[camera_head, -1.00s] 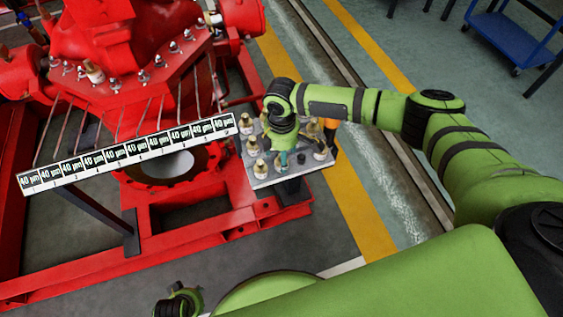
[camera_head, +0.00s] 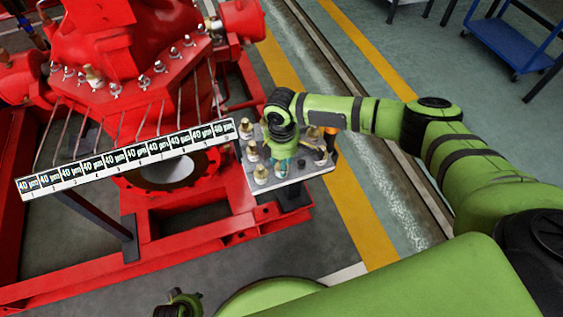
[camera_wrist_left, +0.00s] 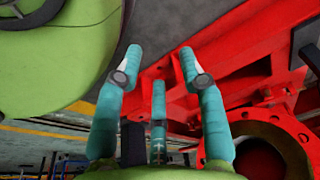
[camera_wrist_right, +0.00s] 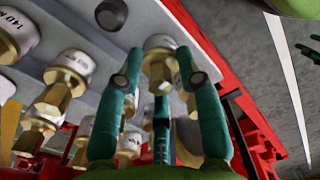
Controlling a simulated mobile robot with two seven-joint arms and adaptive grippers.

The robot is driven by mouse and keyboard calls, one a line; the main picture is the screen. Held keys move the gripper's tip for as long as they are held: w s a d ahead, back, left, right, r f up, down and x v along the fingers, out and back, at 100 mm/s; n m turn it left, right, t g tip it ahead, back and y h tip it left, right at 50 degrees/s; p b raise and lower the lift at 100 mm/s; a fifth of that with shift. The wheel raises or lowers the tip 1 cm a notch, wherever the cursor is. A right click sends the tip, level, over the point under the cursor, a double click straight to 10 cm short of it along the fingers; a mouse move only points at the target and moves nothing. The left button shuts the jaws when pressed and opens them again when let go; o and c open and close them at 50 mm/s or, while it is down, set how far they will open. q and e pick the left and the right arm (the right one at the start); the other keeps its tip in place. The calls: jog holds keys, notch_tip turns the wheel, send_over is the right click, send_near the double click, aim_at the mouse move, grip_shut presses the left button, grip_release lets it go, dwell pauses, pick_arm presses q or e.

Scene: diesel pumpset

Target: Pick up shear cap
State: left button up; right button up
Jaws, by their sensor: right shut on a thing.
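The shear caps are brass pieces with white, lettered collars, several of them on a grey plate (camera_head: 292,182) in the head view. My right gripper (camera_head: 282,168) reaches down among them from above. In the right wrist view its teal fingers (camera_wrist_right: 158,72) close around one brass and white cap (camera_wrist_right: 159,68). Whether that cap is clear of the plate cannot be told. Other caps (camera_wrist_right: 66,78) stand beside the fingers. My left gripper (camera_wrist_left: 161,52) is open and empty in the left wrist view, away from the plate.
A red pumpset (camera_head: 120,60) on a red frame fills the left. A long strip of "40 µm" labels (camera_head: 125,158) stands in front of it, left of the plate. A blue cart (camera_head: 515,40) is at the top right. The floor right of the plate is clear.

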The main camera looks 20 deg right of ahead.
jog(key=shift+r, duration=0.5)
jog(key=r, duration=0.2)
jog(key=r+p, duration=0.1)
jog(key=shift+s+r, duration=0.35)
jog(key=shift+s, duration=0.05)
pick_arm(q)
jog(key=w+f+t+p, duration=0.1)
jog(key=w+a+f+t+p, duration=0.1)
jog(key=p, duration=0.1)
pick_arm(e)
jog(key=s+r, duration=0.6)
jog(key=s, duration=0.4)
jog(key=shift+s+d, duration=0.25)
jog(key=shift+s, duration=0.15)
jog(key=shift+r, duration=0.1)
